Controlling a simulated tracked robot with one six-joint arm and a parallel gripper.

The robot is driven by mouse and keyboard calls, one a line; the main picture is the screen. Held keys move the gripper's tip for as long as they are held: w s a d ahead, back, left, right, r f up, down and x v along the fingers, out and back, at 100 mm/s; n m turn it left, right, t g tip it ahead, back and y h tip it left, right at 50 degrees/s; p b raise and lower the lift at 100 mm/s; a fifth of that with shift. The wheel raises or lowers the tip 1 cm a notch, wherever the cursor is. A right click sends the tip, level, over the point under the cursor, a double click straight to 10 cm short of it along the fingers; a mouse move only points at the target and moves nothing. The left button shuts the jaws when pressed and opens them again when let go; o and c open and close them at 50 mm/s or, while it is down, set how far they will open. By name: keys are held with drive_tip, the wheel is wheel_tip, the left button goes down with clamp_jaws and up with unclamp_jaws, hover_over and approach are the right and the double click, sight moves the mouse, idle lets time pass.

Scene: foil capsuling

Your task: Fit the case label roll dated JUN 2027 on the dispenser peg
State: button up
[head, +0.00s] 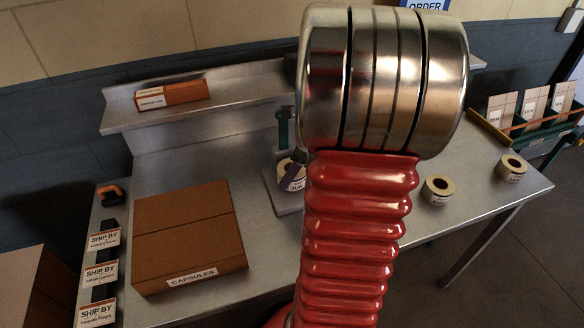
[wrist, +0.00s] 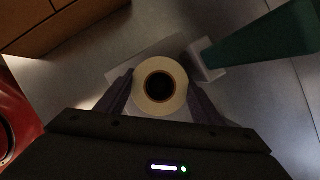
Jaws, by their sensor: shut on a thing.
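A cream label roll (wrist: 143,88) with a dark centre hole sits between the two fingers of my gripper (wrist: 160,84) in the wrist view, shut on it from both sides. In the head view this roll (head: 286,184) shows left of my arm, partly covered by a dark finger; its printed date is too small to read surely. A dispenser with a green post (head: 283,128) and a pale base plate (head: 288,205) stands at the roll; the post also shows in the wrist view (wrist: 262,46). I cannot make out the peg, or whether the roll is around it.
Two more label rolls stand right on the bench, one nearer (head: 438,198) and one farther (head: 511,176). A capsules carton (head: 187,236) and ship-by cards (head: 101,273) are left. A small box (head: 172,93) lies on the shelf (head: 225,90). A crate with cartons (head: 530,130) is far right.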

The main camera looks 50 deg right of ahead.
drive_tip(key=shift+f, duration=0.65)
drive_tip(key=o, duration=1.2)
drive_tip(key=shift+d, duration=0.1)
drive_tip(key=shift+s+d+r, duration=0.1)
drive_tip(key=shift+s+r, duration=0.05)
drive_tip(key=shift+r, duration=0.4)
drive_tip(key=v, duration=1.2)
drive_tip(key=shift+s+r, duration=0.2)
drive_tip(key=shift+r, duration=0.05)
drive_tip(key=shift+w+a, duration=0.1)
drive_tip(key=shift+a, duration=0.1)
